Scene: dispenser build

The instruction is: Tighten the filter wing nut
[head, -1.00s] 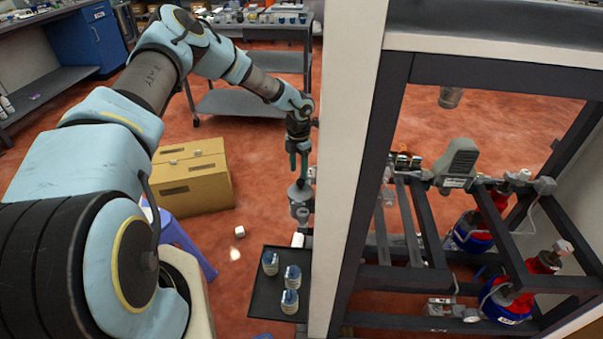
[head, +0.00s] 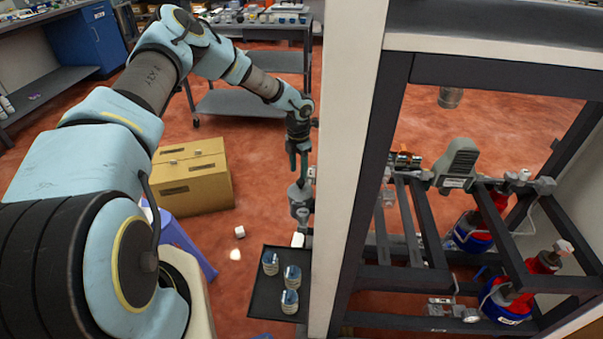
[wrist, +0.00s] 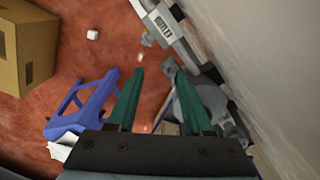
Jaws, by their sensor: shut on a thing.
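The grey filter housing (head: 301,203) is fixed at the left side of the pale upright panel. My gripper (head: 298,177) reaches down to its top, where the filter wing nut sits. In the wrist view my gripper (wrist: 154,66) has its two green fingers either side of a narrow gap. The gripper is shut on the wing nut, but the nut is too small and covered to make out clearly. Grey filter parts (wrist: 204,105) show to the right of the fingers, along with a pipe piece labelled OUTLET (wrist: 166,24).
The pale panel (head: 346,170) stands close on the right of my gripper. Below is a dark tray (head: 265,300) with several jars. A cardboard box (head: 190,185) and a blue-purple stool (head: 180,237) stand to the left. A small white cube (head: 239,232) lies on the floor.

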